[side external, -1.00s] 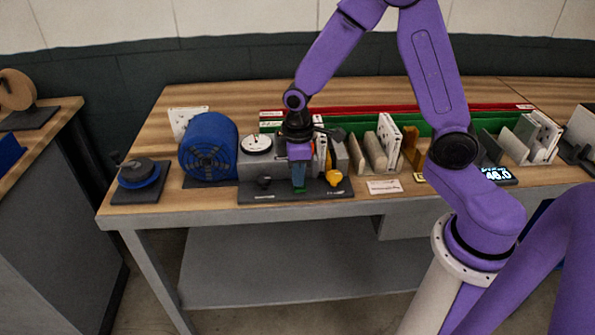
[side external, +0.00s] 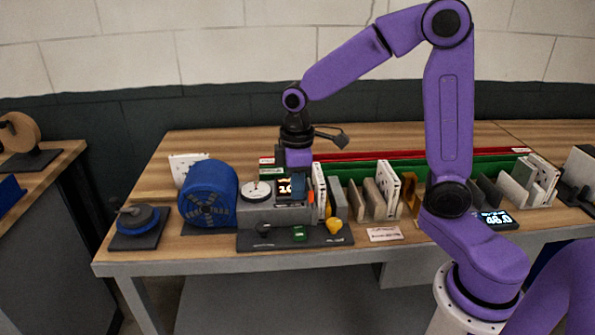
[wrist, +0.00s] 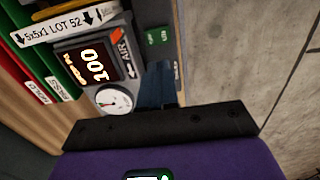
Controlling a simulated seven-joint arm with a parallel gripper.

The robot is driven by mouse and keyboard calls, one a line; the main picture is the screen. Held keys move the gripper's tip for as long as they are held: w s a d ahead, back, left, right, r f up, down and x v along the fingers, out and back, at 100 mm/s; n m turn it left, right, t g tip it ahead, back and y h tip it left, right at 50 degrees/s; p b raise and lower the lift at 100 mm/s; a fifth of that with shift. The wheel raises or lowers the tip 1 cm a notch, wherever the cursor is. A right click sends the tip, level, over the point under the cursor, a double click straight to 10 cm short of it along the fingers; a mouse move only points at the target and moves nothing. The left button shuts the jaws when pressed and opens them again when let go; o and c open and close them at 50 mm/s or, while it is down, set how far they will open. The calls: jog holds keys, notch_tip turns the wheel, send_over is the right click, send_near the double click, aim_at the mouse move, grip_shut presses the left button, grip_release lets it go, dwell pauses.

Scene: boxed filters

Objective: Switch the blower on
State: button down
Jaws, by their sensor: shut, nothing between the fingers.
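The blower (side external: 209,194) is a blue drum with a dark grille, left of the grey test unit (side external: 284,211). The unit has a white dial gauge (side external: 256,190) and a lit display (side external: 289,187), partly hidden by my gripper. In the wrist view the display (wrist: 91,63) shows large digits that look like 100.
White and grey filter panels (side external: 387,185) stand in slots to the right. Red and green strips (side external: 440,166) run behind them. A small label card (side external: 384,233) lies near the front edge.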

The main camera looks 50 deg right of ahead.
aim_at(298, 227)
jog(key=shift+r, duration=2)
jog(key=shift+w+d, duration=0.1)
jog(key=shift+w+d, duration=0.4)
jog(key=shift+f, duration=0.15)
notch_tip(298, 227, down, 14)
jog(key=shift+d+r, duration=0.1)
